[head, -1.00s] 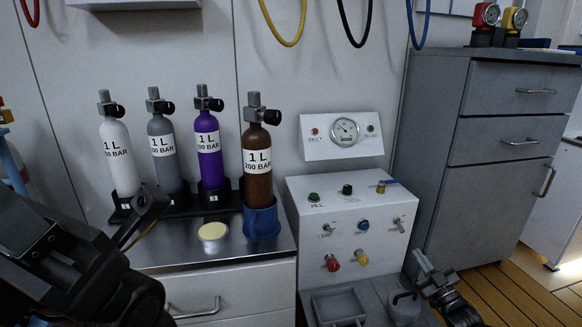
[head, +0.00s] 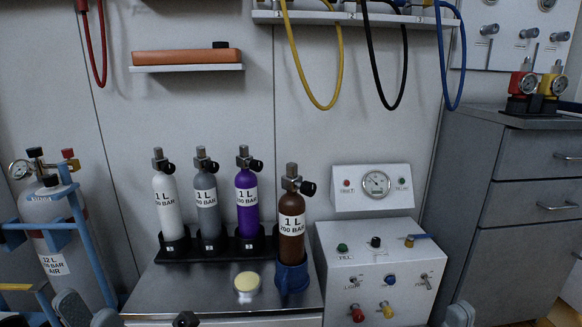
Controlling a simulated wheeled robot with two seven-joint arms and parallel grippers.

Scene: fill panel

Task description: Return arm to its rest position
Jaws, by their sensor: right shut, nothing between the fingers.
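My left gripper (head: 88,312) shows only in part at the bottom left edge, low in front of the blue cart. Its grey parts are cut off by the frame, and its opening cannot be made out. My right gripper (head: 460,316) shows as a small grey tip at the bottom edge, right of the white fill panel (head: 374,262). It is shut and empty, apart from the panel. The brown bottle (head: 291,222) stands upright in a blue holder (head: 292,279) on the metal counter (head: 200,287). Neither gripper touches a bottle.
White (head: 168,207), grey (head: 207,208) and purple (head: 247,203) bottles stand in a black rack behind a pale yellow disc (head: 247,282). A large cylinder (head: 62,232) is on the blue cart at left. Hoses (head: 340,60) hang above. A grey cabinet (head: 490,240) stands at right.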

